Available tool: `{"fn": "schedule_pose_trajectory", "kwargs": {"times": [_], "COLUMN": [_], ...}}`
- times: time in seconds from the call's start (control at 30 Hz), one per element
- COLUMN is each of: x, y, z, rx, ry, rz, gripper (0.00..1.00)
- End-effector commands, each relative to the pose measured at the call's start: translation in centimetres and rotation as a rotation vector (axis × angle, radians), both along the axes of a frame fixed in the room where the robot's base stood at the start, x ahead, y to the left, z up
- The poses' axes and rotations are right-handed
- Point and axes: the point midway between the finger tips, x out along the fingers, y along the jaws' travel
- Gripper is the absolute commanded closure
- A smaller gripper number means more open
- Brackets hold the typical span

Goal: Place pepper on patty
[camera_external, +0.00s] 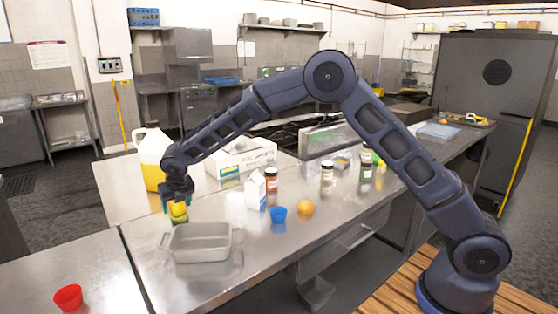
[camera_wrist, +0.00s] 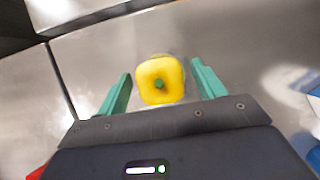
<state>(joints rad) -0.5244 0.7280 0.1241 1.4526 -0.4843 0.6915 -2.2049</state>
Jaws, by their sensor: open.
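A yellow bell pepper (camera_wrist: 160,84) with a green stem stands on the steel counter. In the wrist view it lies between the green fingers of my gripper (camera_wrist: 162,88), with a gap on each side. My gripper is open above and around it. In the external view the pepper (camera_external: 179,210) shows just under my gripper (camera_external: 176,198), behind the grey pan. I cannot make out a patty in either view.
A grey baking pan (camera_external: 201,229) stands just in front of the pepper. A large yellow jug (camera_external: 153,160) and a white box (camera_external: 240,158) stand behind. A blue cup (camera_external: 278,215), an orange (camera_external: 305,208) and jars are to the right. A red cup (camera_external: 68,297) is front left.

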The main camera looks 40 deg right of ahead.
Motion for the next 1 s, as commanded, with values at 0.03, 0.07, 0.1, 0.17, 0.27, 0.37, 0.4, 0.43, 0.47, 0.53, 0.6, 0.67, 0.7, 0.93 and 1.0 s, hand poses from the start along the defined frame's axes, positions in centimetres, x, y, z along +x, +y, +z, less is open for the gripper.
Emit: {"fn": "schedule_pose_trajectory", "kwargs": {"times": [0.03, 0.07, 0.1, 0.17, 0.27, 0.37, 0.4, 0.43, 0.47, 0.53, 0.6, 0.67, 0.7, 0.93, 1.0], "x": [-0.2, -0.3, -0.5, -0.9, -1.7, -2.4, -2.7, -2.9, -3.1, -3.5, -3.9, -4.1, -4.3, -4.6, -4.6], "y": [0.0, 0.0, 0.0, 0.0, 0.0, 0.0, 0.0, 0.0, 0.0, 0.0, 0.0, 0.0, 0.0, 0.0, 0.0], "z": [0.5, 0.9, 1.4, 2.4, 4.3, 6.1, 6.8, 7.3, 7.7, 8.8, 9.5, 10.0, 10.3, 11.0, 11.0], "rx": [0.001, 0.001, 0.001, 0.002, 0.002, 0.002, 0.002, 0.002, 0.002, 0.001, 0.001, 0.001, 0.001, 0.000, 0.000], "ry": [-0.001, -0.001, -0.001, -0.002, -0.002, -0.003, -0.002, -0.002, -0.002, -0.002, -0.001, -0.001, -0.001, 0.000, 0.000], "rz": [0.000, 0.000, -0.001, 0.000, 0.000, 0.000, 0.000, 0.000, 0.000, -0.001, -0.001, 0.000, 0.000, 0.000, -0.001], "gripper": [0.32, 0.32, 0.32, 0.32, 0.32, 0.32, 0.32, 0.32, 0.32, 0.32, 0.32, 0.32, 0.32, 0.32, 0.32]}}
